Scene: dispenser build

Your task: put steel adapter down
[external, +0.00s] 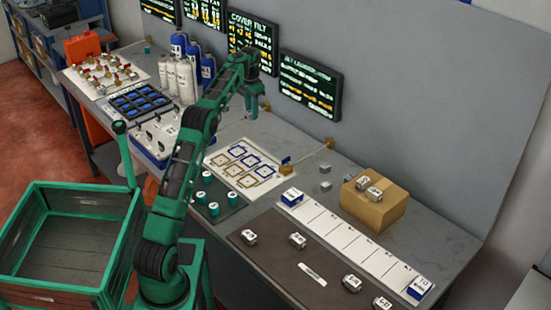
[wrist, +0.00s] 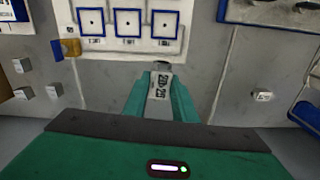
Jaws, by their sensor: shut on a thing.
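A steel adapter (wrist: 159,86), a small grey block with dark lettering on a white face, sits between the two green fingers of my gripper (wrist: 160,97) in the wrist view. The fingers are shut on it, and bare grey bench shows around them. In the external view my gripper (external: 252,114) is held out over the back of the bench, below the wall screens; the adapter in it is too small to make out there. Other similar steel adapters (external: 297,240) lie on the dark mat at the front right.
A white board with blue and tan squares (external: 243,165) lies mid-bench; it also shows in the wrist view (wrist: 120,44). A cardboard box (external: 375,211) with adapters on top, small grey cubes (external: 325,185) and a white labelled strip (external: 340,238) are to the right. Bottles (external: 187,82) stand left.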

